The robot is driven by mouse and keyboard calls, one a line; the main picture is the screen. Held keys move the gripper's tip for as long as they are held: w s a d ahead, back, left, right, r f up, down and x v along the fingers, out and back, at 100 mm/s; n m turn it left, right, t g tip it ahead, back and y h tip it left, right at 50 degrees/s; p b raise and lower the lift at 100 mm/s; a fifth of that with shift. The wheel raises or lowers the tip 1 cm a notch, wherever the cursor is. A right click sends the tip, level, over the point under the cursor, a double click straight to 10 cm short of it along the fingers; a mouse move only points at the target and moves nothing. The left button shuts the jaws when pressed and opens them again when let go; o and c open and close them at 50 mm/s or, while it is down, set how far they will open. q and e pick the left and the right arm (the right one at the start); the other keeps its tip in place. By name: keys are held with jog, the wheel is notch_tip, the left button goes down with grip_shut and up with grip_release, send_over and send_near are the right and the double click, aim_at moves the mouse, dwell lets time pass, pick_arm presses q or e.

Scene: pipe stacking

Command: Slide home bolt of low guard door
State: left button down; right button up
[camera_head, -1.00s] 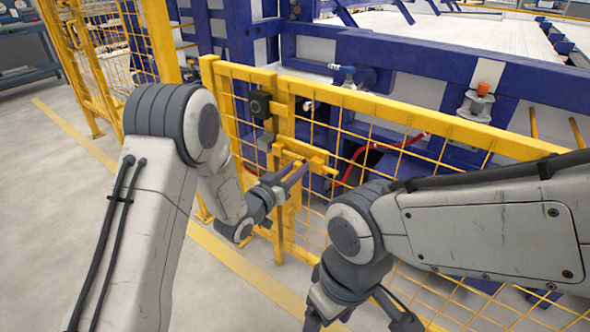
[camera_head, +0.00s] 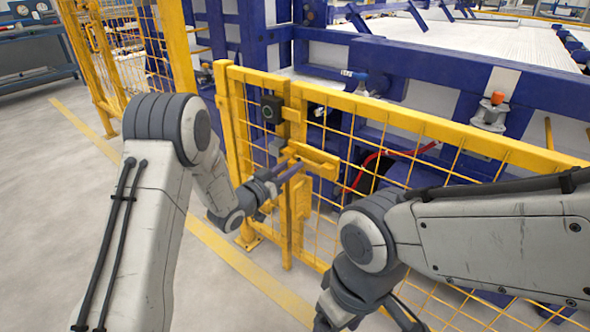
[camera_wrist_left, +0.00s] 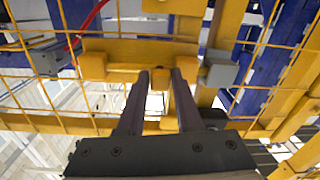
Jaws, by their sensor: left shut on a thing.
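The low guard door (camera_head: 380,130) is a yellow frame with wire mesh. Its bolt (camera_head: 318,162) is a yellow horizontal piece beside the upright post, and it also shows in the left wrist view (camera_wrist_left: 115,52). My left gripper (camera_head: 296,168) is at the bolt, with its dark fingers pointing at it. In the left wrist view the fingers (camera_wrist_left: 162,75) are close together with yellow parts around their tips. The gripper is shut on the bolt's handle, which the fingers mostly hide. My right gripper (camera_head: 362,318) is low in the head view, partly cut off, its fingers unclear.
A black box (camera_head: 271,109) sits on the post above the bolt. A red hose (camera_head: 365,168) and blue machine frames (camera_head: 440,60) lie behind the mesh. A taller yellow fence (camera_head: 125,60) stands at left.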

pick_arm(q)
jog(key=shift+w+a+y, duration=0.15)
jog(key=shift+a+y, duration=0.15)
jog(key=shift+a, duration=0.05)
jog(key=c, duration=0.6)
grip_release()
jog(key=shift+a, duration=0.1)
jog(key=p+v, duration=0.2)
jog(key=v, duration=0.8)
jog(key=shift+s+f, duration=0.1)
jog(key=shift+s, duration=0.15)
